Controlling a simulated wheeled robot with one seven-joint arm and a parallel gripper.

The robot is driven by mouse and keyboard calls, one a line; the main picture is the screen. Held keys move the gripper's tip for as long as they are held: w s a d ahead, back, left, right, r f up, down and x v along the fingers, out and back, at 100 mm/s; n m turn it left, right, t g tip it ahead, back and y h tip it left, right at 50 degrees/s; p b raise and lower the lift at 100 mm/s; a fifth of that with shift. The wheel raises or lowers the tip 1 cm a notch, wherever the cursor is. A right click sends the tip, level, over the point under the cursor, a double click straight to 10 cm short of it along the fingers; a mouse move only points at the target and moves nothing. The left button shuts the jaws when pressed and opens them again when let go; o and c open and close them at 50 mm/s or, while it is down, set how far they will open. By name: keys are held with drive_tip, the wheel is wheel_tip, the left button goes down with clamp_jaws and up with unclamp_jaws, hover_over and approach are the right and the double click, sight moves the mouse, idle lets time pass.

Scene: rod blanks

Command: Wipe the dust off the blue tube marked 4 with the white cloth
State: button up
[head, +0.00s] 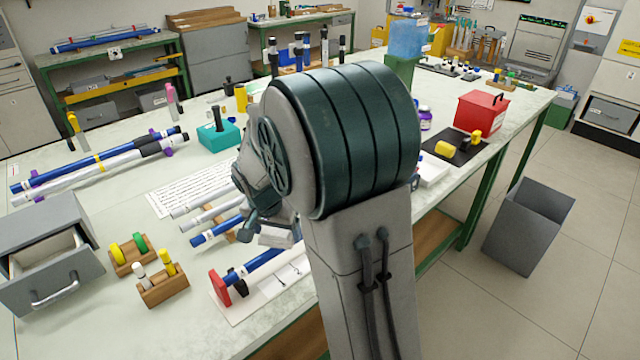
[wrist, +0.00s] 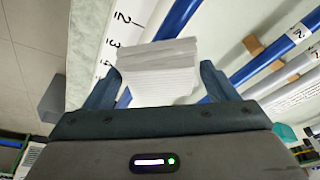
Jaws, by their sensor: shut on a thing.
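My gripper (wrist: 162,85) is shut on the folded white cloth (wrist: 160,62), which hangs between its fingers. The cloth also shows in the head view (head: 275,236), partly hidden by my arm. A blue tube (head: 258,266) lies across a red end stop and a dark support near the table's front edge. In the wrist view this blue tube (wrist: 180,18) runs behind the cloth, which covers part of it. I cannot tell whether the cloth touches it. I can read no mark or dust on this tube.
A white board (wrist: 112,42) with numbers lies under the tube. Another blue tube (head: 217,230) and grey-white tubes (head: 195,212) lie just behind. A grey drawer box (head: 45,255) and wooden holders (head: 163,288) stand left. A grey bin (head: 528,225) stands on the floor right.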

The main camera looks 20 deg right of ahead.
drive_tip(key=shift+w+d+p+v, duration=0.15)
drive_tip(key=shift+p+v, duration=0.35)
drive_tip(key=shift+v, duration=0.4)
drive_tip(key=shift+w+d+p+v, duration=0.1)
drive_tip(key=shift+w+p+v, duration=0.1)
drive_tip(key=shift+p+v, duration=0.5)
drive_tip(key=shift+w+d+p+v, duration=0.15)
drive_tip(key=shift+p+v, duration=0.15)
drive_tip(key=shift+v, duration=0.75)
drive_tip(key=shift+r, duration=0.1)
